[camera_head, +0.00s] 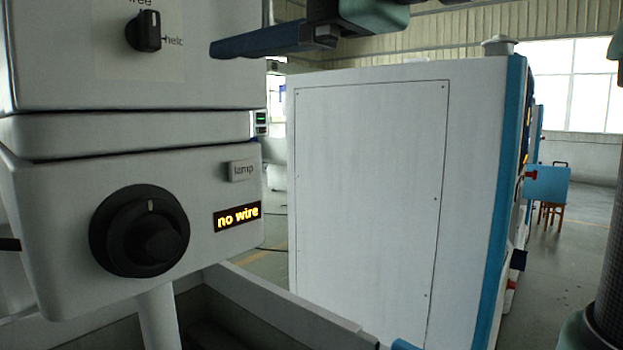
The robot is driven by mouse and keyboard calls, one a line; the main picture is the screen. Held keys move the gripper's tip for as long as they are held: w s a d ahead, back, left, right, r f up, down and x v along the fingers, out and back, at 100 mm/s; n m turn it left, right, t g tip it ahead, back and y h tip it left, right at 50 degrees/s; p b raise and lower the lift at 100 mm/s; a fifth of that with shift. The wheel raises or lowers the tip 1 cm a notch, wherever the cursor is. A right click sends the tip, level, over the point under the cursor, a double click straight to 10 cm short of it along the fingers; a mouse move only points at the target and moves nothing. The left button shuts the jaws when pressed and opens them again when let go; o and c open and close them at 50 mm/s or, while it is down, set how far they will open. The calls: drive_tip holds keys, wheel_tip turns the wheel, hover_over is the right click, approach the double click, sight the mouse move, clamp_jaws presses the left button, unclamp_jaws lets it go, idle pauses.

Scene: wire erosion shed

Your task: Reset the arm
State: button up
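My gripper (232,47) shows at the top of the view, pointing left. A long dark blue finger reaches out from its black body, and a grey-green arm link is behind it. Only one finger shows clearly, so I cannot tell whether it is open or shut. I see nothing hanging from it. In the picture it overlaps the upper right side of a pale control head, below and right of a black selector knob (146,31). The upper part of my arm is cut off by the frame.
The control head (60,200) at left carries a large black dial (139,231), a "lamp" button (243,170) and a lit "no wire" display (237,217). A big white cabinet (370,200) with a blue edge fills the middle. Open floor (565,270) lies at right, with a wooden stool (551,212).

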drive_tip(key=w+d+f+m+t+h, duration=0.2)
drive_tip(key=w+f+m+t+h, duration=0.25)
drive_tip(key=m+t, duration=0.8)
drive_tip(key=s+d+f+m+t+h, duration=0.1)
drive_tip(key=s+d+m+h, duration=0.1)
drive_tip(key=s+m+h, duration=0.2)
drive_tip(key=s+d+f+m+t+h, duration=0.2)
drive_tip(key=s+m+h, duration=0.3)
drive_tip(key=m, duration=0.6)
drive_tip(key=shift+s+h, duration=0.25)
drive_tip(key=shift+h, duration=0.1)
drive_tip(key=shift+m+t, duration=0.25)
